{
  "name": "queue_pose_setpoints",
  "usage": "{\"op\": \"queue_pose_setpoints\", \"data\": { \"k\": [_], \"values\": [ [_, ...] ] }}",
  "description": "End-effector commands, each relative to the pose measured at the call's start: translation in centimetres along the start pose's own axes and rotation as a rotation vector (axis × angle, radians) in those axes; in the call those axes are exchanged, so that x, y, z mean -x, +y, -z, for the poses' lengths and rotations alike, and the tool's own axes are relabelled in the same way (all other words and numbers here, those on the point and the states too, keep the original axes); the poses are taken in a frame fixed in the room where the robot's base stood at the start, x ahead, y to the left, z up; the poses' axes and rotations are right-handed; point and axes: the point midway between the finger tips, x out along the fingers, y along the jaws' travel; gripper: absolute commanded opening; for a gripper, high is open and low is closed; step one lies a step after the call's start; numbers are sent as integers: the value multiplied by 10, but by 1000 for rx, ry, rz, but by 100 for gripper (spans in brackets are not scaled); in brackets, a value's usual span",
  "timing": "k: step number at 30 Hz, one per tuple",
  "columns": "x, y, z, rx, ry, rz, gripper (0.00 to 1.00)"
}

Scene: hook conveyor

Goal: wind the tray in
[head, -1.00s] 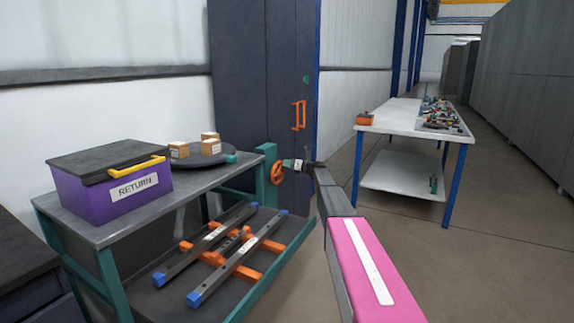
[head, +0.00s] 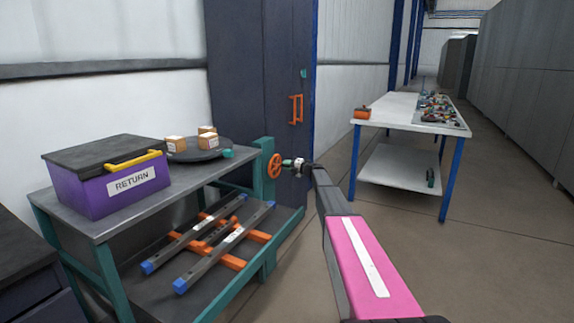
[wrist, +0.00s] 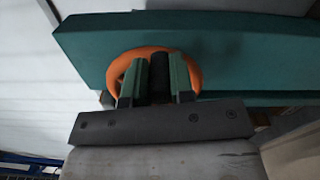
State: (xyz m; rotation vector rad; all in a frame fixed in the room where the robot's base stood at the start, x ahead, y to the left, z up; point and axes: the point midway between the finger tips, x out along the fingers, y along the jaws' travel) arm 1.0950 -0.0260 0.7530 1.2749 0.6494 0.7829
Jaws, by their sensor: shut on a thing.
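An orange handwheel (head: 274,166) is mounted on a teal post (head: 263,178) at the right end of the bench. My gripper (head: 296,164) is at the wheel's right side. In the wrist view, the green fingers (wrist: 160,80) are shut on a dark handle (wrist: 159,77) in front of the wheel (wrist: 190,62). Part of the wheel is hidden behind the fingers. On the bench's lower shelf, a tray-like frame has two dark rails (head: 228,245) with blue ends over orange crossbars (head: 228,261). No other tray is plain to see.
A purple RETURN box (head: 95,190) and a dark round plate (head: 212,152) with small cartons stand on the bench top (head: 190,188). A tall dark cabinet (head: 255,80) is behind the wheel. A white table (head: 395,112) stands to the right. Floor (head: 430,260) around it is clear.

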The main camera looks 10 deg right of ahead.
Motion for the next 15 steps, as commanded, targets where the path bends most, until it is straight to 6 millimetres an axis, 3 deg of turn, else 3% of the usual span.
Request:
{"op": "queue_pose_setpoints", "data": {
  "k": [15],
  "values": [
    [1, -13, 6, -214, 0, 2, 0]
  ]
}}
